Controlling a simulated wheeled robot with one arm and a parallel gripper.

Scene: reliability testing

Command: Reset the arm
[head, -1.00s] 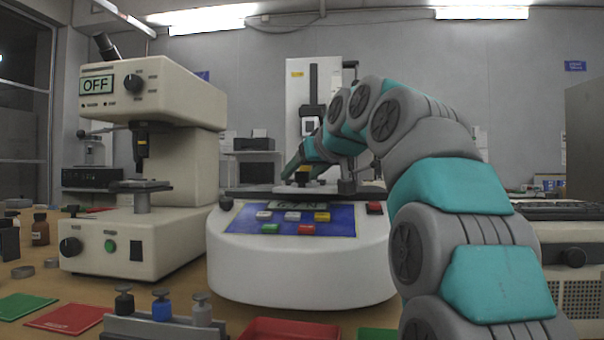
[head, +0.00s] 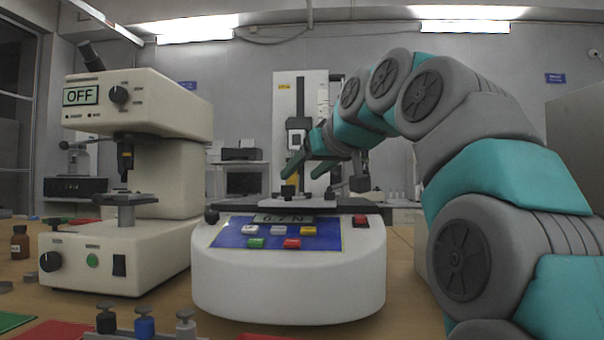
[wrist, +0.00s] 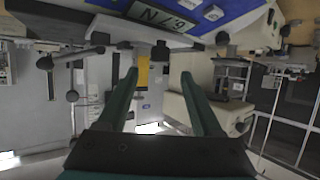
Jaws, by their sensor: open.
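My teal and grey arm comes in from the right in the head view and arches over the white test machine (head: 290,285). My gripper (head: 305,168) hangs just above the machine's top, near a small dark knob (head: 288,191). The machine has a blue panel (head: 232,236) with coloured buttons and a display (head: 284,218) that seems to read 6.7 N.
A cream microscope-like instrument (head: 140,245) showing OFF stands on the left. Several small weights (head: 145,326) stand in a holder at the front.

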